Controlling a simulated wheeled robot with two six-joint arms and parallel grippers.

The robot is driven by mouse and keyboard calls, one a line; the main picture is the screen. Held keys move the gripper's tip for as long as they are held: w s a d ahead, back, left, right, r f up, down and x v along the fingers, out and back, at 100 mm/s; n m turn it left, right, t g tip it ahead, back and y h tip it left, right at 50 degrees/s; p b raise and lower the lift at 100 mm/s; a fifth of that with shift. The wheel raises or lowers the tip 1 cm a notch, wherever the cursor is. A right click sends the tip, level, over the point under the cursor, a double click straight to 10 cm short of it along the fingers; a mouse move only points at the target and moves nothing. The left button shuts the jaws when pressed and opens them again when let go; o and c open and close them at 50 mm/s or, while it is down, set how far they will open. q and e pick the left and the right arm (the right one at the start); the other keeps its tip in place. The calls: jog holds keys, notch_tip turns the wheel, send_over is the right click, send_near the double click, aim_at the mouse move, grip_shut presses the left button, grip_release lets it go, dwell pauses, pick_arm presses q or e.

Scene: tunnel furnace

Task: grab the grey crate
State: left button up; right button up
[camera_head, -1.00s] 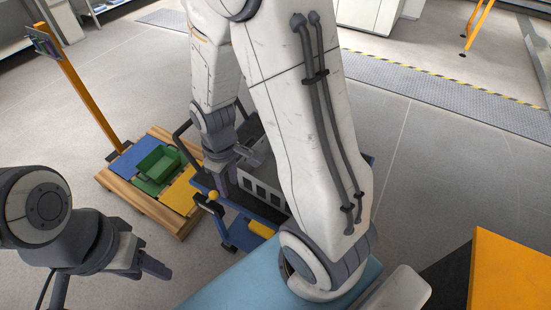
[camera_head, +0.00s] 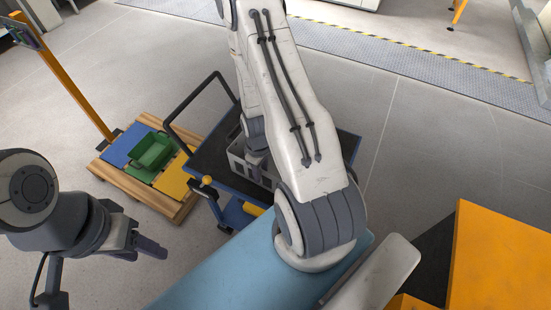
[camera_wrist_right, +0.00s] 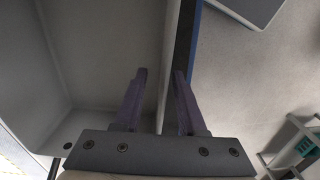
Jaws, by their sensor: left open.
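The grey crate (camera_head: 239,163) sits on the dark deck of the blue cart (camera_head: 212,155), partly hidden behind my right arm. Its pale inside (camera_wrist_right: 100,55) fills the left of the right wrist view. My right gripper (camera_wrist_right: 160,72) is open at the crate's side wall. One finger is over the inside and the other is by the outer side, with the wall's rim between them. It does not look closed on the wall. My left gripper (camera_head: 152,247) is open and empty, off to the left above the floor, away from the crate.
A wooden pallet (camera_head: 150,196) with a green bin (camera_head: 151,151) on blue, green and yellow panels stands left of the cart. An orange post (camera_head: 70,85) rises behind it. An orange block (camera_head: 500,260) is at lower right. Floor right of the cart is clear.

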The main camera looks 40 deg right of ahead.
aim_at(261, 186)
jog(key=f, duration=0.2)
jog(key=f+p, duration=0.1)
jog(key=shift+s+a, duration=0.1)
jog(key=shift+a, duration=0.15)
jog(key=shift+f, duration=0.8)
grip_shut()
dwell(0.6)
